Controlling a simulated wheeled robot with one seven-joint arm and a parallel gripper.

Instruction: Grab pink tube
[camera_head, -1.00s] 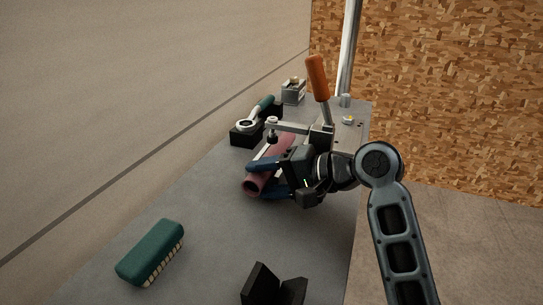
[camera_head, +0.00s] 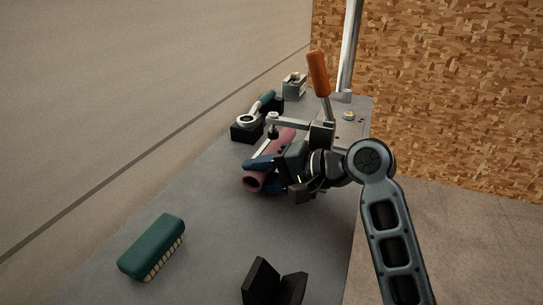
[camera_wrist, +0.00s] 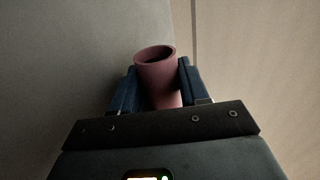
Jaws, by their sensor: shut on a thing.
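The pink tube (camera_head: 257,180) is a hollow, dull pink cylinder. My gripper (camera_head: 264,172) is shut on the tube, with one blue finger on each side. In the wrist view the tube (camera_wrist: 158,75) stands between the two blue fingers of my gripper (camera_wrist: 157,82), its open mouth showing. The gripper body hides part of the tube. I cannot tell whether the tube touches the bench.
A toggle clamp with an orange handle (camera_head: 318,73) stands just behind the tube. A ratchet (camera_head: 248,120) on a black block and a small metal box (camera_head: 294,87) are farther back. A green brush (camera_head: 152,246) and a black V-shaped holder (camera_head: 273,284) are in front, with clear bench between.

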